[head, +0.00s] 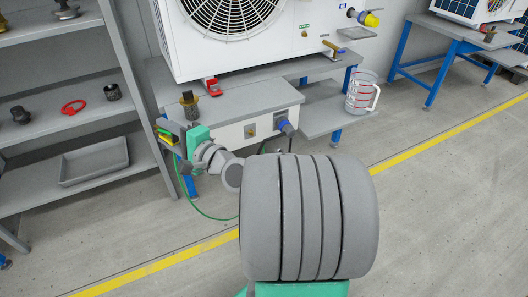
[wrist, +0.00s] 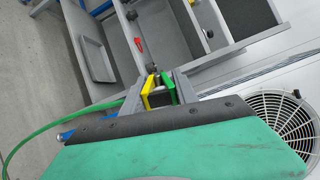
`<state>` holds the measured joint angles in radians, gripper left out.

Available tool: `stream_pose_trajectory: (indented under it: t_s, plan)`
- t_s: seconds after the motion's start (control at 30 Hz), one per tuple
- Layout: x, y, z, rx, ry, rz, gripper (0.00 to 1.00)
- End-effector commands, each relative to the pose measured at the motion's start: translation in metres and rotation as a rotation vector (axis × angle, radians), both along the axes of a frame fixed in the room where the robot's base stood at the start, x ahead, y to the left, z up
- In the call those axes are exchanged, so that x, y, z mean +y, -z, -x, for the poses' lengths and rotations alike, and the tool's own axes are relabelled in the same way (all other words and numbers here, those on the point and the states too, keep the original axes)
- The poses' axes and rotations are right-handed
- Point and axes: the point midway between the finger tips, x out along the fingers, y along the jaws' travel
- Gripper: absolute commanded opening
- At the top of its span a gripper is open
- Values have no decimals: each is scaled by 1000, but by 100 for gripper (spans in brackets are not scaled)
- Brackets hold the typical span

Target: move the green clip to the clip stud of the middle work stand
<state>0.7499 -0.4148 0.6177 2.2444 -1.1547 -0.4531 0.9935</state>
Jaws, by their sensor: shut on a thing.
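My gripper (wrist: 158,92) is shut at the end of my arm, in front of the left end of the near work stand (head: 235,103). Between its fingers are a green piece (wrist: 168,90), seemingly the green clip, a yellow piece (wrist: 147,95) and a dark part between them. I cannot tell the clip's exact outline. In the head view the gripper (head: 172,142) is small and partly hidden by my wrist. The near stand bears a white fan unit (head: 285,45). I cannot make out a clip stud for certain.
A dark and brass fitting (head: 189,106) and a red piece (head: 213,87) stand on the near stand. A clear jug (head: 361,93) is on its right shelf. A green hose (head: 205,213) loops below. Grey shelving (head: 65,65) stands left; another blue-legged stand (head: 455,30) is at back right.

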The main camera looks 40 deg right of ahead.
Motion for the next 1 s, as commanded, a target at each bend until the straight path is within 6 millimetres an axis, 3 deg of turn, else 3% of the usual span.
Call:
stream_pose_trajectory:
  t_s: [0.03, 0.23, 0.4, 0.5, 0.7, 1.0]
  plan:
    - [-24, 16, -5, 24, 34, -85, 0]
    - [-121, 72, -10, 77, 173, -565, 0]
    - [-201, 131, 8, 62, 292, -1003, 0]
    - [-239, 165, 25, 24, 349, -1192, 0]
    - [-278, 206, 51, -41, 413, -1366, 0]
    - [-282, 211, 54, -50, 419, -1383, 0]
